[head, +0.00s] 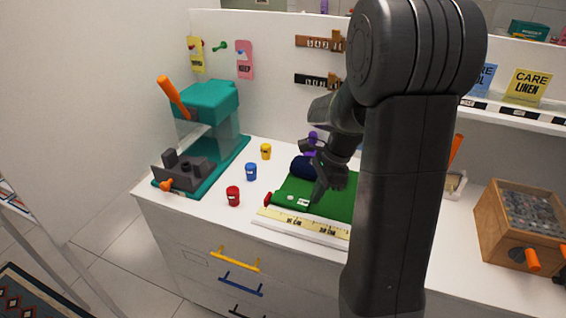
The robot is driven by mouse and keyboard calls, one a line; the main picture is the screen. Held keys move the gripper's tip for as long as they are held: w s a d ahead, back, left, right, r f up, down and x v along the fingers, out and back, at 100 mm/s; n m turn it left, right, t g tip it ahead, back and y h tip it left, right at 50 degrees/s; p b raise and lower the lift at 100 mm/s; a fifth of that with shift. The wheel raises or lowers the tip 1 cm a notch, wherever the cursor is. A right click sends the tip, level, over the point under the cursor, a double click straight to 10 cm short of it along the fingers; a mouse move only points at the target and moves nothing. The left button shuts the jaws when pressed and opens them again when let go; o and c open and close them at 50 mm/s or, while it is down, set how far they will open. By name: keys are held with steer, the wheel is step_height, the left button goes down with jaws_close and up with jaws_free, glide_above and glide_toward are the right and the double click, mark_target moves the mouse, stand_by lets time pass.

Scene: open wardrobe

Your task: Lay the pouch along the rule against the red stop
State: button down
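A dark blue rounded bundle (301,167), apparently the pouch, lies at the back left of a green mat (341,208). My gripper hides its right side. The yellow rule (291,221) with black markings runs along the mat's front edge. The small red stop (267,200) is at the left end of the rule and mat. My gripper (311,168) is over the left part of the mat. Its dark fingers look spread apart, one above and one below the bundle's right end. I cannot tell whether they touch it. My arm hides the mat's right part.
Red (233,196), blue (251,172) and yellow (266,151) canisters stand left of the mat. A teal press (209,103) stands further left. A wooden box of grey pieces (512,235) is at the right. A purple object (312,136) is behind my gripper.

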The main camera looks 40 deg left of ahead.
steer(key=s+a+r+n+t+h+b, duration=0.1)
steer(key=s+a+r+n+t+h, duration=0.1)
steer(key=s+a+r+n+t, duration=0.1)
steer(key=shift+s+a+r, duration=0.55)
steer(key=shift+s+a, duration=0.05)
steer(key=shift+a, duration=0.6)
steer(key=c, duration=2.2)
jaws_free()
